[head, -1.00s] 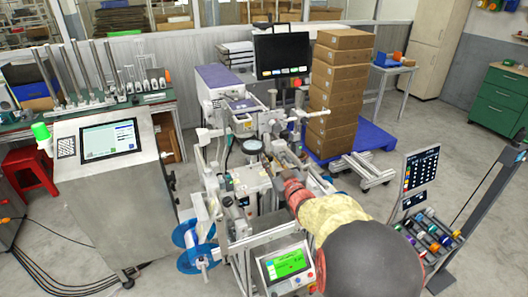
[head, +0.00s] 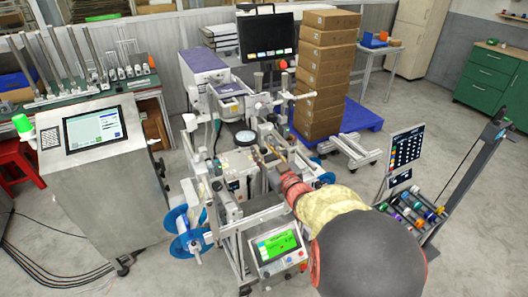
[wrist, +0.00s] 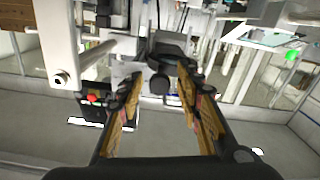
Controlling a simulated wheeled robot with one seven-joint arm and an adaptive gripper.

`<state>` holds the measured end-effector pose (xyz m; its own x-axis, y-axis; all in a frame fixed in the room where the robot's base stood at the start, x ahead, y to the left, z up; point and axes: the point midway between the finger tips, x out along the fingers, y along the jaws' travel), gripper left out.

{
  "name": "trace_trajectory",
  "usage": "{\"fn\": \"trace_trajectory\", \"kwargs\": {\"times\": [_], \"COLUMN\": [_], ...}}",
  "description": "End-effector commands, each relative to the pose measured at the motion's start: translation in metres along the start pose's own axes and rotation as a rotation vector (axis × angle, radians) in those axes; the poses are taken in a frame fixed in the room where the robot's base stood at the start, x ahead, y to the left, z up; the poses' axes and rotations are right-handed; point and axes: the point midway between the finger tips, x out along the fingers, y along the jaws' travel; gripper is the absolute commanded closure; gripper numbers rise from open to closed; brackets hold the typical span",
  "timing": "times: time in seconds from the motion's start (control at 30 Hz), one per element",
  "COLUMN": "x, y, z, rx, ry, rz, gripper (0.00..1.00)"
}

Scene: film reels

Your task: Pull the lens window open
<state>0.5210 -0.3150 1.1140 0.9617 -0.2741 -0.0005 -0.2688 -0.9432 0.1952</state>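A round lens with a dark rim (head: 245,137) sits on the film machine (head: 232,165) in the middle of the head view. I cannot tell for sure whether it is the lens window. My gripper (head: 268,158) reaches into the machine just right of and in front of this lens, partly hidden by my own arm. In the wrist view my gripper (wrist: 160,77) has its two fingers apart. A dark part with a rounded knob (wrist: 160,84) shows between and beyond the fingertips. I cannot tell whether either finger touches it.
A pale cylindrical bar (wrist: 75,70) is close left of the fingers in the wrist view. A green-screen control box (head: 278,246) stands in front of the machine. Stacked cartons (head: 325,75) stand behind it, and a steel cabinet with a screen (head: 100,190) is at left.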

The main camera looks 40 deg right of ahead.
Motion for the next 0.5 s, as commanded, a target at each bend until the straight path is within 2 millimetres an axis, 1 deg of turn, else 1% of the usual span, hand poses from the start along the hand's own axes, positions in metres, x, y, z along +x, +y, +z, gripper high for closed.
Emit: {"fn": "trace_trajectory", "kwargs": {"times": [0.23, 0.33, 0.43, 0.5], "x": [0.000, 0.000, 0.000, 0.000], "y": [0.000, 0.001, 0.003, 0.005], "z": [0.000, -0.003, -0.013, -0.025], "rx": [0.000, -0.001, -0.001, -0.003], "ry": [0.000, 0.001, 0.003, 0.004], "rz": [0.000, 0.000, 0.000, 0.001], "gripper": [0.62, 0.62, 0.62, 0.62]}}
